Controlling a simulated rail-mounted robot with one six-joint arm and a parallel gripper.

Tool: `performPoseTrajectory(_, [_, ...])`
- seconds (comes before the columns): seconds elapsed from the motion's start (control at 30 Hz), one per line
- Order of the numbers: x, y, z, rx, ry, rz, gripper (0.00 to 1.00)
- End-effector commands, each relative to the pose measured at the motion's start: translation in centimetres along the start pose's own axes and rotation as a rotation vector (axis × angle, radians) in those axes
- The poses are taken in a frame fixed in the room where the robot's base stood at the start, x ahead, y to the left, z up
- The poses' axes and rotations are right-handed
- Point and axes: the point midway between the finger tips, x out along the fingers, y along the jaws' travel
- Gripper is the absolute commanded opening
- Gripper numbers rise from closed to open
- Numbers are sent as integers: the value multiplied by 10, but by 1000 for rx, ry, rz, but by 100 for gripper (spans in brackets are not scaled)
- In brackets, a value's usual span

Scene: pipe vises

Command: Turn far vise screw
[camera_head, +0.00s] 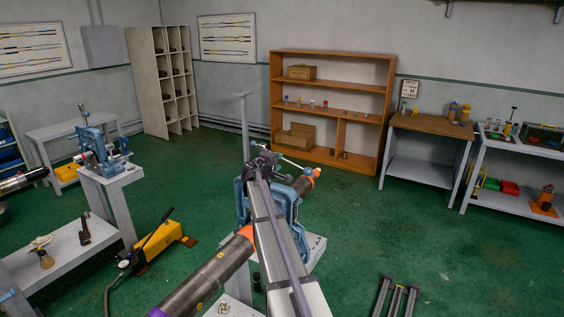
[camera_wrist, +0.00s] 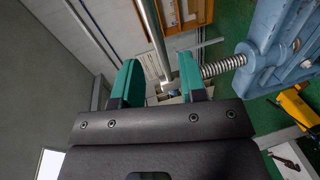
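A blue vise (camera_head: 292,205) stands in the middle of the head view, with a long grey pipe (camera_head: 208,276) with orange bands held through it. My gripper (camera_head: 263,160) is at the top of this vise, partly hidden by my arm. In the wrist view, the two teal fingers of my gripper (camera_wrist: 160,66) are apart. A grey bar (camera_wrist: 152,30) runs between them, nearer the right finger; contact is unclear. The threaded screw (camera_wrist: 224,65) is just right of the fingers and enters the blue vise body. A second blue vise (camera_head: 98,150) stands on a stand at left.
A yellow hand pump (camera_head: 163,240) with a hose is on the green floor at left. A low bench (camera_head: 68,254) stands left of it. An orange shelf (camera_head: 333,57) and a wooden-topped table (camera_head: 433,123) stand at the back. The floor at right is mostly clear.

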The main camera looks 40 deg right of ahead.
Motion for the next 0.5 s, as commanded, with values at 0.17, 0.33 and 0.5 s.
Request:
performPoseTrajectory(0.17, [40, -2, -2, 1, -1, 0, 38])
performPoseTrajectory(0.33, [49, 0, 0, 1, 0, 0, 38])
performPoseTrajectory(0.5, [49, 0, 0, 1, 0, 0, 36])
